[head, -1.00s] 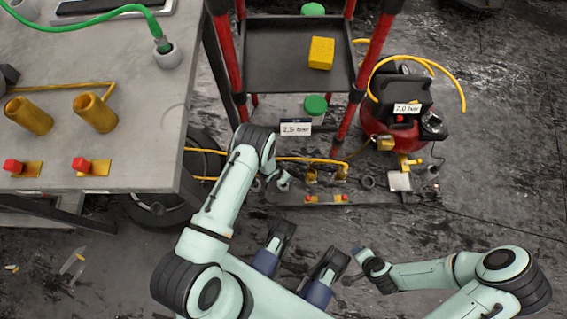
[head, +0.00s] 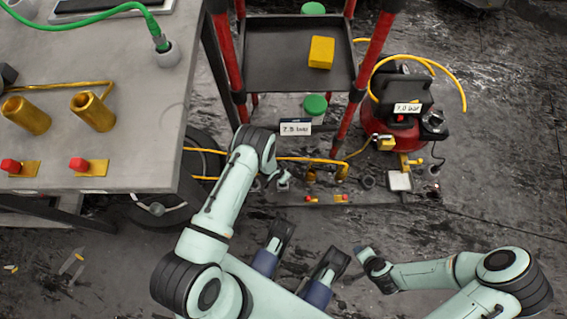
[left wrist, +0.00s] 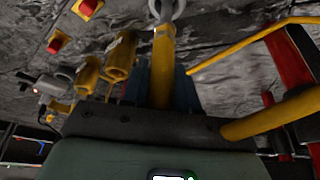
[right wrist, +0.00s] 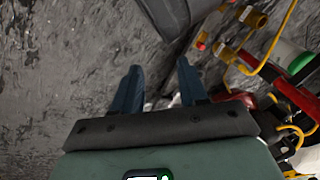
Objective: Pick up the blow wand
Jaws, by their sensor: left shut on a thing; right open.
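My left arm reaches down beside the table. In the head view its gripper (head: 281,180) is small, over the low shelf by the brass holders. In the left wrist view the gripper's dark blue fingers (left wrist: 165,88) are shut on a yellow tube, which I take to be the blow wand (left wrist: 163,62). A grey ring (left wrist: 166,8) shows at its far end. The head view is too coarse to show the wand in the grip. My right gripper (head: 364,252) is low at the right; the right wrist view shows its fingers (right wrist: 160,88) open and empty.
The table (head: 140,130) at left holds brass holders (head: 92,112) and red buttons. A red-post cart (head: 275,75) carries a yellow block (head: 321,52). A red compressor (head: 378,115) stands right of it. Low brass holders (left wrist: 120,58) are close to my left gripper. Floor at right is clear.

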